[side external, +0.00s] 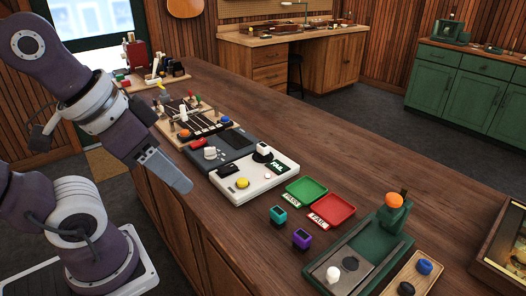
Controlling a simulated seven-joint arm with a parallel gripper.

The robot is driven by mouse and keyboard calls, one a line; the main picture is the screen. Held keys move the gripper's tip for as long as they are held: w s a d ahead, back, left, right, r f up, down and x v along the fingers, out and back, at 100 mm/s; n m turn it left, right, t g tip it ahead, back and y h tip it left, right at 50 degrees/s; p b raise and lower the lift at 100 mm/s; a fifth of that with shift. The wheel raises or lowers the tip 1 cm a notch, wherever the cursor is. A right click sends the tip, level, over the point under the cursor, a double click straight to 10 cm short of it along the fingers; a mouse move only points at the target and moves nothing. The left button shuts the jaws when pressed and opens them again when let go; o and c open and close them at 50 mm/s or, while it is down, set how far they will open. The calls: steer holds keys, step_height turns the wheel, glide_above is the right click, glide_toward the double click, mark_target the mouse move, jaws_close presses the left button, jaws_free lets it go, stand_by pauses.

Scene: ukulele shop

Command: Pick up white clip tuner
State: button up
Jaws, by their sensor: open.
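The white clip tuner appears to be the small white block with a dark face (263,148). It sits at the back right of a white flat device (254,187), at or on a round black pad (262,157). My gripper (180,183) hangs at the left edge of the counter, left of the white device and apart from the tuner. I see its fingers nearly edge-on and the gap between them is hidden; nothing shows held in it.
A teal block (278,216) and a purple block (301,238) stand on the counter (240,237). Beyond them are a green tray (306,190) and a red tray (331,209). A dark green fixture (390,214) stands right. A dark panel (232,147) adjoins the white device.

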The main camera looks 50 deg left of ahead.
steer(key=w+a+r+m+g, duration=0.1)
steer(key=w+r+m, duration=0.15)
steer(key=w, duration=0.35)
steer(key=w+a+r+m+g, duration=0.1)
steer(key=w+a+m, duration=0.1)
steer(key=w+m, duration=0.25)
steer(key=m+g, duration=0.4)
steer(key=m, duration=0.7)
glide_above(263, 145)
steer(key=f, duration=1.1)
steer(key=shift+w+a, duration=0.15)
steer(key=shift+w, duration=0.25)
steer(key=f, duration=0.6)
steer(key=shift+s+f, duration=0.2)
steer(key=shift+s, duration=0.2)
steer(key=shift+f, duration=0.25)
jaws_close()
